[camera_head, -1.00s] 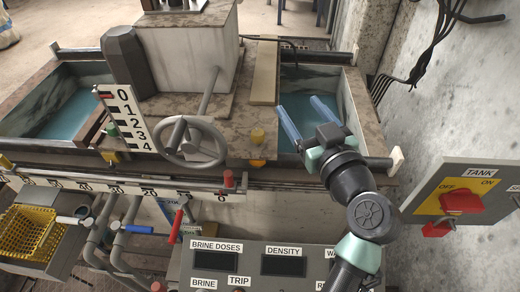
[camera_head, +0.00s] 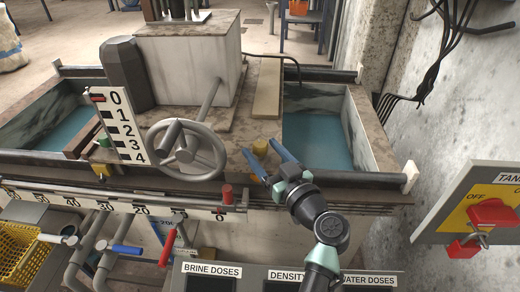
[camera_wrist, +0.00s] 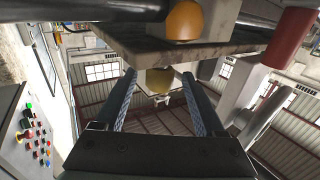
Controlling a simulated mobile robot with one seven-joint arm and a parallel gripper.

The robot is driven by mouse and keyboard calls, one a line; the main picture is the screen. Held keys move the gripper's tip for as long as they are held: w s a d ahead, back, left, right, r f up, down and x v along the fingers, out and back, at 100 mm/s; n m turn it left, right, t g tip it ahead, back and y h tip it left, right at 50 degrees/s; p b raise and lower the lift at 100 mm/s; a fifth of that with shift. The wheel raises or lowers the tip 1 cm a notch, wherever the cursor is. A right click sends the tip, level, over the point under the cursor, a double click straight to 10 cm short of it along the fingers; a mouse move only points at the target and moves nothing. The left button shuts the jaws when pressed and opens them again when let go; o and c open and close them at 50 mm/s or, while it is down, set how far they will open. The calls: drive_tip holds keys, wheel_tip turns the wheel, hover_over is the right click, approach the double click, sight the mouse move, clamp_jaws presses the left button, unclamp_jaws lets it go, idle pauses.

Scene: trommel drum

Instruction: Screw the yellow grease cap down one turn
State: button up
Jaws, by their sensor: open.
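The yellow grease cap (camera_head: 260,144) is a small upright knob on the stone-coloured deck (camera_head: 230,165), right of the handwheel. My gripper (camera_head: 262,150) is open, and its two blue fingers point at the cap from the front right. In the head view the fingertips appear on either side of the cap. In the wrist view, which is upside down, the cap (camera_wrist: 159,80) lies between the fingertips (camera_wrist: 159,76), at or just beyond them. I see no finger touching it. The fingers hide part of its base in the head view.
The grey handwheel (camera_head: 187,150) stands close left of the cap. A red knob (camera_head: 227,193) sits on the front scale rail. A water tank (camera_head: 318,140) lies behind and right.

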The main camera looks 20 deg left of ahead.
drive_tip(key=shift+x, duration=1)
drive_tip(key=shift+c, duration=0.2)
clamp_jaws()
